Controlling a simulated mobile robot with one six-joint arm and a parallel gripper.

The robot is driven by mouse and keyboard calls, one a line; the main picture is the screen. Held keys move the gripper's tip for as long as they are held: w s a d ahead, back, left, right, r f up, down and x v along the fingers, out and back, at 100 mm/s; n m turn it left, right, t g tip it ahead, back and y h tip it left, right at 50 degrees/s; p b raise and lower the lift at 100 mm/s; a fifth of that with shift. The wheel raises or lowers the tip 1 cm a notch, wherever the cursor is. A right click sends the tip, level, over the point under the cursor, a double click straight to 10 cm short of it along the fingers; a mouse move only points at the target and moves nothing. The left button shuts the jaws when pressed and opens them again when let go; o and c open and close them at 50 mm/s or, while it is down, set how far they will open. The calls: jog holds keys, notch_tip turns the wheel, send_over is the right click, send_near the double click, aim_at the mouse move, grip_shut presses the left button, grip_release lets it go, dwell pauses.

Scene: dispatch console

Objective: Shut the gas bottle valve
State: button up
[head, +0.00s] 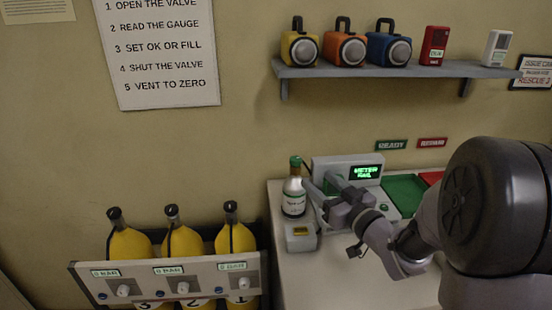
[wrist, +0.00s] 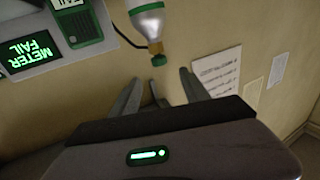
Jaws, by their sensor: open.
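A small white gas bottle (head: 293,196) with a green label and a green valve knob (head: 295,161) stands upright at the left of the white counter. In the wrist view the bottle (wrist: 147,18) appears upside down, with its brass neck and green knob (wrist: 159,60) pointing toward my gripper. My gripper (wrist: 160,88) is open and empty, its fingers spread on either side below the knob in that picture and apart from it. In the head view my gripper (head: 312,178) is just right of the bottle. I cannot tell whether the valve is open.
A grey console (head: 348,168) reading "METER FAIL" stands behind my arm. A rack (head: 170,278) of yellow cylinders stands to the left. A wall shelf (head: 400,71) hangs above.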

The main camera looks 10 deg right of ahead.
aim_at(296, 162)
jog(key=b+x, duration=0.2)
jog(key=x, duration=1.3)
jog(key=shift+w+b, duration=0.2)
jog(key=shift+b, duration=0.2)
grip_shut()
